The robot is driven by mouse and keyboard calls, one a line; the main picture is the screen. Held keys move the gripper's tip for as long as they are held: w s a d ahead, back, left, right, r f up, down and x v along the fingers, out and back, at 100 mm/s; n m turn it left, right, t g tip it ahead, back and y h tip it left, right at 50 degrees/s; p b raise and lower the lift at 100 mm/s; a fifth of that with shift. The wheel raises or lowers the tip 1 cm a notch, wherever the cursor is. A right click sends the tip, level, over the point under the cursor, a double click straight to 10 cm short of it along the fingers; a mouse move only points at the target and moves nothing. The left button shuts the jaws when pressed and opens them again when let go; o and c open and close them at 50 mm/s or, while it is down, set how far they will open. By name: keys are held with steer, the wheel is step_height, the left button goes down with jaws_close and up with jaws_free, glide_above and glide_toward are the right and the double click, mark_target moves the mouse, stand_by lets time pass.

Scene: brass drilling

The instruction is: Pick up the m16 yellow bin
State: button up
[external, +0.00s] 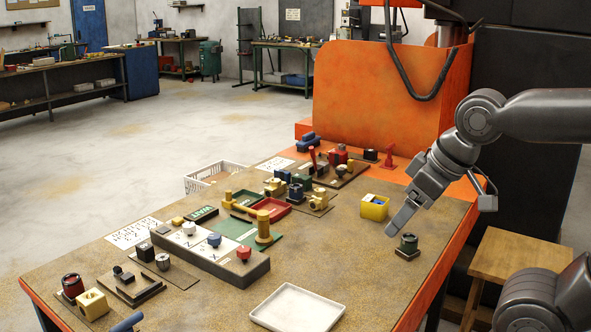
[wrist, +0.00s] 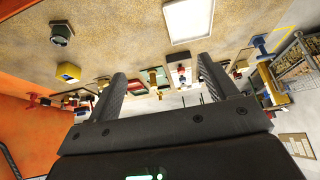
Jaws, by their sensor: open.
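The yellow bin (external: 374,208) stands on the brown tabletop near its right side, in front of the orange machine. The bin lies to the left of both fingers there.
A dark green-topped part (external: 408,244) stands close to my gripper. A white tray (external: 298,308) lies at the front. A long control box (external: 210,250) with knobs, a yellow post (external: 263,228) and several fixtures crowd the middle and back. The tabletop between tray and bin is clear.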

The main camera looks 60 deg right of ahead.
steer(key=shift+f, duration=0.1)
steer(key=w+d+f+m+g+y, duration=0.25)
steer(key=w+f+m+y, duration=0.35)
steer(key=m, duration=0.3)
steer(key=m+t+h, duration=0.5)
steer(key=m+t, duration=1)
steer(key=m, duration=1.1)
glide_toward(372, 199)
steer(key=w, duration=0.9)
steer(key=shift+w+a, duration=0.15)
steer(key=shift+a, duration=0.1)
